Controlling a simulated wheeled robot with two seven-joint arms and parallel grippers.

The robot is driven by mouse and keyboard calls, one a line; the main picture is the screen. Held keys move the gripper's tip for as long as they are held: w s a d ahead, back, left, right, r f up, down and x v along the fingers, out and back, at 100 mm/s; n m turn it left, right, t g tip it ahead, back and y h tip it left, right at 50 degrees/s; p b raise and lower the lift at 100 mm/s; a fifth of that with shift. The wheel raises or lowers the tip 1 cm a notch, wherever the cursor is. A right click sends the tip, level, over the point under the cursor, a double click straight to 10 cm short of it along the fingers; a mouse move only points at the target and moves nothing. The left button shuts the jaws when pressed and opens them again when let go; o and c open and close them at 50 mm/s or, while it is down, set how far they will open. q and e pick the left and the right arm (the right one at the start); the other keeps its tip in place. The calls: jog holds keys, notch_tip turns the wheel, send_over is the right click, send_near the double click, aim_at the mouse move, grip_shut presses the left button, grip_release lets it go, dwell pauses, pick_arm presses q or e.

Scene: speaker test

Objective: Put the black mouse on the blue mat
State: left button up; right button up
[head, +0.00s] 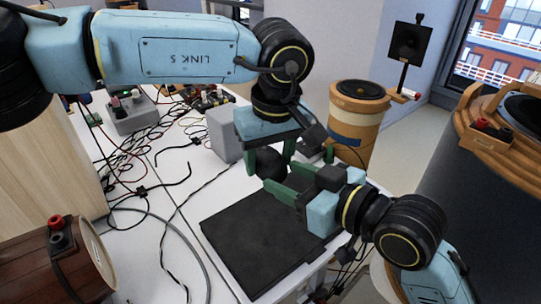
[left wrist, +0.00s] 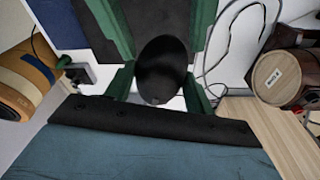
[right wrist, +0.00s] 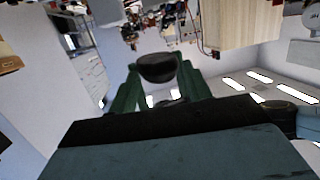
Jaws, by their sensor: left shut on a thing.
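The black mouse (head: 266,163) is a dark rounded thing held in the air above the table. My left gripper (head: 265,155) reaches down from above and is shut on it; the left wrist view shows the mouse (left wrist: 160,70) between its green fingers. My right gripper (head: 285,178) comes from the lower right, its green fingers apart and around or close beside the mouse, which also shows in the right wrist view (right wrist: 157,67). Contact there is hard to tell.
A grey box (head: 224,132) stands behind the grippers. Black and red cables (head: 135,165) spread over the left of the white table. A round tan speaker (head: 358,125) stands behind right, and a large dark one (head: 465,185) at right.

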pick_arm(q)
jog(key=shift+s+d+r, duration=0.1)
jog(key=shift+d, duration=0.2)
jog(key=shift+c, duration=0.4)
pick_arm(e)
jog(key=o, duration=0.5)
jog(key=shift+s+a, duration=0.15)
jog(key=shift+a, duration=0.1)
jog(key=shift+d, duration=0.1)
